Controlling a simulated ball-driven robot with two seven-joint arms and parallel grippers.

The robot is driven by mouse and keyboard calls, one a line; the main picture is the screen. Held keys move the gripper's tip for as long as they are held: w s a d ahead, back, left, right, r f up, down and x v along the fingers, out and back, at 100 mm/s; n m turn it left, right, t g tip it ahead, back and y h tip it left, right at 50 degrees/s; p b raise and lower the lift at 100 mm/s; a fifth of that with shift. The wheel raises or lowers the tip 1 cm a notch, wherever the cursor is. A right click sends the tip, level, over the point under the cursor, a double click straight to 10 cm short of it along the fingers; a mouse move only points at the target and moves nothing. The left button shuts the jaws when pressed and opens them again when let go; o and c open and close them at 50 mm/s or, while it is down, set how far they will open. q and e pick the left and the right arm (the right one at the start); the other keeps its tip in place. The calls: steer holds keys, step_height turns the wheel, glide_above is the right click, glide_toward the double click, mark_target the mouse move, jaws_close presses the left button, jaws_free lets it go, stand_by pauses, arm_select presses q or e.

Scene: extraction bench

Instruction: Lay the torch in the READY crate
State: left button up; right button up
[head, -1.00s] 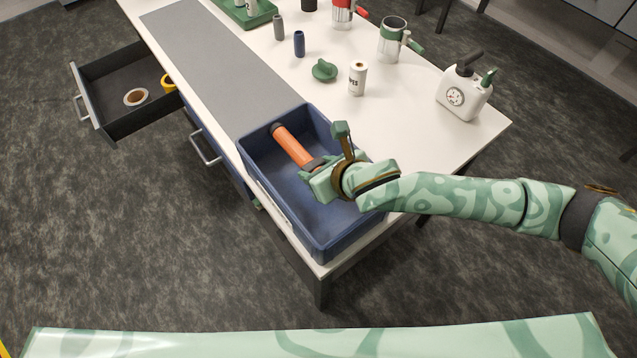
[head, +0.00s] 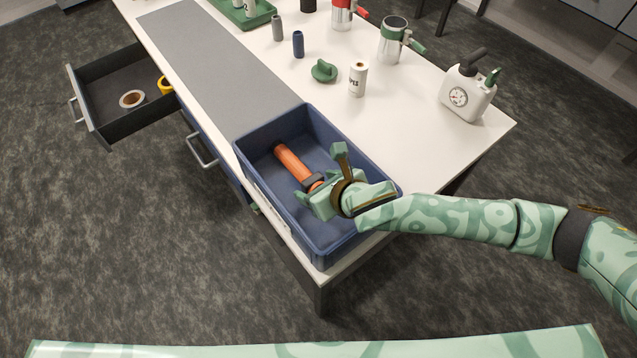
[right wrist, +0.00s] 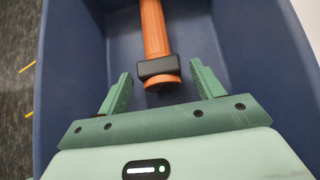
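The orange torch (head: 293,165) lies inside the blue crate (head: 262,190), with its dark collar towards my right gripper (head: 313,193). In the right wrist view the torch (right wrist: 155,32) runs away from me along the crate floor. Its black collar and orange end are just ahead of and between the fingertips of my right gripper (right wrist: 161,80). The fingers are spread, with a gap on both sides of the torch. The crate wall (right wrist: 70,60) shows in that view too. Any writing on the crate cannot be read. My left gripper is not in view.
The crate stands at the table's (head: 440,135) near corner, by a grey mat (head: 215,65). Beyond it are a green knob-like piece (head: 323,71), a white labelled roll (head: 358,78), a white canister (head: 467,95) and metal mugs (head: 392,42). An open drawer (head: 120,90) juts out left.

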steer(key=shift+s+d+r, duration=0.1)
steer(key=shift+r, duration=0.15)
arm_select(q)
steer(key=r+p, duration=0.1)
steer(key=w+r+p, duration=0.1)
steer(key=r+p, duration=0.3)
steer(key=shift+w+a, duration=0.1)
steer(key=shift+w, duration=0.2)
arm_select(e)
steer(key=v, duration=1.1)
steer(key=shift+s+d+r, duration=0.15)
steer(key=shift+s, duration=0.1)
